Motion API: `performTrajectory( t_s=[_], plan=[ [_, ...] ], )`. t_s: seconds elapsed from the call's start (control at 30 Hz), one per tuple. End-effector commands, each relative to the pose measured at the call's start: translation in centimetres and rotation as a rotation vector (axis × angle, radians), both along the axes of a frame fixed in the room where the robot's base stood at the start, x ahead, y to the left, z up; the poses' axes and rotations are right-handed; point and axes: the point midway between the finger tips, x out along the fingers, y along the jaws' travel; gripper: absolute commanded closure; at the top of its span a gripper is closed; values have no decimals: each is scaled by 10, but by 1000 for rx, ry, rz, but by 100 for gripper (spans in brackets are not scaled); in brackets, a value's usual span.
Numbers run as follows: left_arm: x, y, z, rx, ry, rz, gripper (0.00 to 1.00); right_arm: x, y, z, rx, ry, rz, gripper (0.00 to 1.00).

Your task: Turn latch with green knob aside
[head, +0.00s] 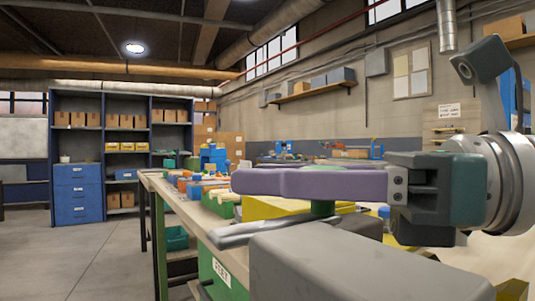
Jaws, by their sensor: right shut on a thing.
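My right gripper (250,183) comes in from the right, its long purple fingers pointing left and seen from the side. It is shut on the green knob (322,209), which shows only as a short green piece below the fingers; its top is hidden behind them. A silver-grey bar (262,231), seemingly the latch, lies low beneath the knob and points left. How far the latch is turned I cannot tell. My left gripper is not in view.
A large grey block (365,268) fills the near foreground below the gripper. A yellow box (268,207) stands close behind the knob. The workbench (158,190) holds several small coloured items. Blue shelving (100,115) stands far left; the floor (75,250) there is clear.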

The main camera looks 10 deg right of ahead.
Motion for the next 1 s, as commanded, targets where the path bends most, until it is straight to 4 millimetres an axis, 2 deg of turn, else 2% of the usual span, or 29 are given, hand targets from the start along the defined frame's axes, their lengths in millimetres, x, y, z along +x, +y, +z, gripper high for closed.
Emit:
performTrajectory(
  t_s=[0.23, 0.27, 0.5, 0.83, 1.0],
  plan=[
    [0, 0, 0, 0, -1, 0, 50, 1, 0, -1, 1, -1, -5, 100],
    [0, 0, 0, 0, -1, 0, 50, 1, 0, -1, 1, -1, -5, 55],
    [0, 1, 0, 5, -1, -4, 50, 1, 0, 0, 1, -2, -4, 28],
    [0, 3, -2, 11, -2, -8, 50, -1, -3, -1, 1, 0, -4, 26],
    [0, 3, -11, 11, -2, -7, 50, -10, -26, -5, -3, 0, -6, 26]
  ],
)
